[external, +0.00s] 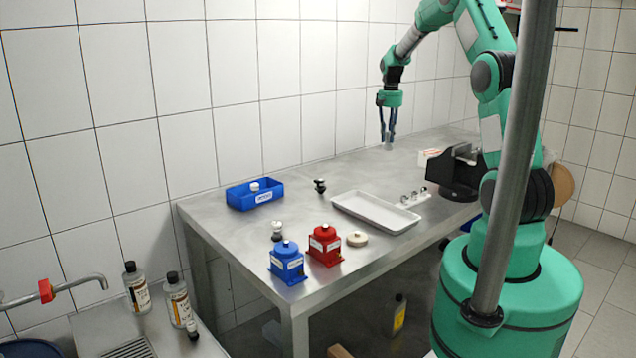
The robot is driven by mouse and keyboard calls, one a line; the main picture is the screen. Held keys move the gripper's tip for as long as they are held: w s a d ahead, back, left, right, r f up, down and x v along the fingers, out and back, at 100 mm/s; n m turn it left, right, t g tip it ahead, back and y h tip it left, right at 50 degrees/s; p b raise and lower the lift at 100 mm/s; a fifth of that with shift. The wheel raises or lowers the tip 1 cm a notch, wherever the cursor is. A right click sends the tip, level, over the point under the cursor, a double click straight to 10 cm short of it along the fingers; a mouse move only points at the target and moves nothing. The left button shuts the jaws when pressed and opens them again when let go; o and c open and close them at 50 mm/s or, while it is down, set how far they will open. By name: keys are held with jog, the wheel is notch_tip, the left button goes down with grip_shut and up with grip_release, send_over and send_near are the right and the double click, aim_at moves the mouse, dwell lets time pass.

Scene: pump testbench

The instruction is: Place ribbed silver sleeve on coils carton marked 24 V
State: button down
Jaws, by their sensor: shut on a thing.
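My gripper (388,138) points down over the far part of the steel table, shut on a small grey piece, the silver sleeve (388,146). The sleeve shows low between the fingertips; its ribs are too small to make out. I cannot tell whether its lower end is touching the table or just above it. A white carton with some red (424,156), apparently the coils carton, stands to the right of the gripper, partly hidden by the black vise. Its marking cannot be read from here.
The black vise (456,172) stands in front of the carton. A white tray (375,212), a holder with small silver fittings (413,198), a blue bin (254,193), and red (325,245) and blue (287,263) pump units occupy the nearer table. The tabletop left of the gripper is clear.

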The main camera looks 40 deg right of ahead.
jog(key=s+d+r, duration=0.2)
jog(key=s+d, duration=0.1)
jog(key=d, duration=0.4)
jog(key=s+d+r, duration=0.2)
jog(key=s+d, duration=0.1)
jog(key=d, duration=0.4)
jog(key=s+d+r+b, duration=0.1)
jog(key=s+d+r, duration=0.1)
jog(key=d, duration=0.5)
jog(key=shift+s+m, duration=0.4)
jog(key=shift+s, duration=0.5)
jog(key=shift+f+b, duration=0.65)
jog(key=shift+f, duration=1.85)
jog(key=shift+f, duration=0.1)
jog(key=shift+f+b, duration=0.6)
jog(key=shift+f, duration=1.8)
jog(key=shift+f, duration=0.1)
jog(key=c, duration=1.6)
grip_release()
jog(key=shift+o, duration=0.2)
